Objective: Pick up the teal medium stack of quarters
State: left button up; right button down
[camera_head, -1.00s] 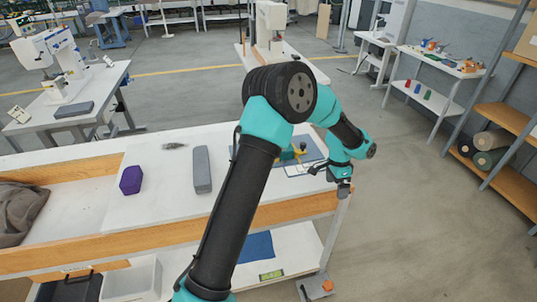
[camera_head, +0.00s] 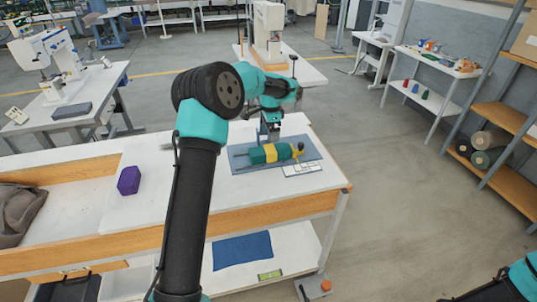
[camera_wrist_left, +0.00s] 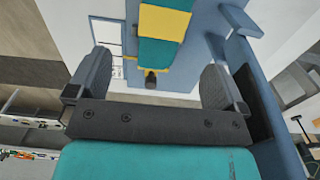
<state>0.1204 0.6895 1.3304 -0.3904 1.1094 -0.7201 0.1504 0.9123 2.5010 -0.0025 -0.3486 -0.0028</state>
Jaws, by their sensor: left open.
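A teal stack with yellow bands (camera_head: 270,153) lies on a blue mat (camera_head: 240,162) near the right end of the white workbench. A yellow piece with a dark tip sticks out at its right end. My left gripper (camera_head: 268,132) is just above and behind the stack, partly hidden by my own arm. In the left wrist view my left gripper (camera_wrist_left: 153,78) has its fingers wide apart with nothing held; the teal and yellow stack (camera_wrist_left: 163,22) shows beyond them, apart from both. Only part of my right arm shows at the lower right corner; its gripper is not visible.
A white card (camera_head: 301,169) lies at the mat's front edge. A purple block (camera_head: 129,180) stands on the left of the workbench (camera_head: 180,208). A blue cloth (camera_head: 242,250) and a green item (camera_head: 270,275) lie on the lower shelf.

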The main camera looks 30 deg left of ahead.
aim_at(270, 149)
pick_arm(q)
notch_tip(270, 149, down, 7)
jog(key=shift+r, duration=0.15)
dwell(0.4)
jog(key=shift+w+a+f, duration=0.1)
jog(key=shift+f, duration=1.25)
jog(key=shift+w+a+f, duration=0.1)
jog(key=shift+f, duration=1.25)
jog(key=c, duration=1.3)
jog(key=shift+o, duration=0.2)
jog(key=shift+r, duration=0.1)
notch_tip(270, 149, up, 10)
jog(key=shift+f, duration=0.1)
